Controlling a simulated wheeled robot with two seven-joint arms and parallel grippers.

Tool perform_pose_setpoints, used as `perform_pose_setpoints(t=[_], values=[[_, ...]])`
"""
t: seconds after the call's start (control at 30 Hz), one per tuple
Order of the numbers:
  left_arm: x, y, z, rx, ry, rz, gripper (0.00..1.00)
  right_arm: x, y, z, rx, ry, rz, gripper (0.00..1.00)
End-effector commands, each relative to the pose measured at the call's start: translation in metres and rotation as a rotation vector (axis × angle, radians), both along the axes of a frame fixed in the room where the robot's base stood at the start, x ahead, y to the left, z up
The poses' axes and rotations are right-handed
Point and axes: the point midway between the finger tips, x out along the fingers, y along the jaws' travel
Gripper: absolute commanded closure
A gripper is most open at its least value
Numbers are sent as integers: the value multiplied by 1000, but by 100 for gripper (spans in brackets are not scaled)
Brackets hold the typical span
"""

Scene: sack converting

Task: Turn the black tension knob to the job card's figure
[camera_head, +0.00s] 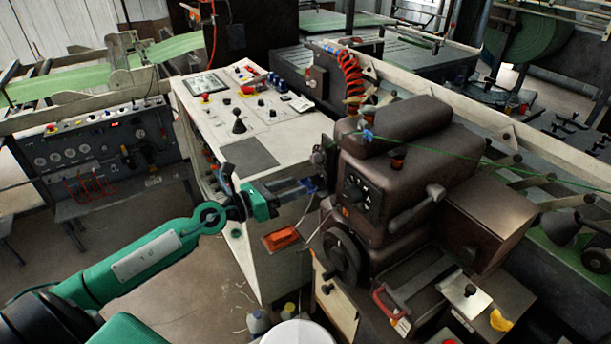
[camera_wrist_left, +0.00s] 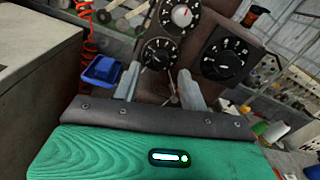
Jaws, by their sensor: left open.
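My left gripper (camera_head: 312,184) reaches in from the left toward the front of the brown sewing-head machine (camera_head: 400,165). Its two grey fingers also show in the left wrist view (camera_wrist_left: 160,80), apart with nothing between them. Just beyond the fingertips is a black dial knob (camera_wrist_left: 160,52) with white marks. A second black dial knob (camera_wrist_left: 229,58) is to its right, and a pale dial with a red mark (camera_wrist_left: 181,15) is above. I cannot tell which black knob is the tension knob, or read its setting. No job card is readable. My right gripper is not in view.
A black handwheel (camera_head: 342,255) is below the machine's dials. A white control console (camera_head: 245,110) with a joystick and buttons stands behind my left gripper. A green thread (camera_head: 480,160) runs right from the machine's top. A blue object (camera_wrist_left: 103,70) lies left of the fingers.

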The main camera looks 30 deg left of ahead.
Motion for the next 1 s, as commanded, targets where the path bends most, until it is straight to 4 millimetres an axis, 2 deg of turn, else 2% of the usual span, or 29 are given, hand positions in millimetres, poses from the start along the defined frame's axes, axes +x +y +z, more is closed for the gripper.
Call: perform_pose_setpoints(t=[0.03, 0.3, 0.73, 0.77, 0.97, 1.0], values=[[6, -4, 5, -2, -3, 0, 57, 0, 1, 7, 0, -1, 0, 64], [29, -19, 3, 0, -2, 0, 57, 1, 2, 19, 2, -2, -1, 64], [35, -23, 0, 1, -1, -1, 57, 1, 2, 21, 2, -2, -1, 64], [35, -23, 0, 1, -1, -1, 59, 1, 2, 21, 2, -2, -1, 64], [35, -23, 0, 1, -1, -1, 98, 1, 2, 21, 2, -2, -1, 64], [35, -23, 0, 1, -1, -1, 100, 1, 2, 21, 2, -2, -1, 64]])
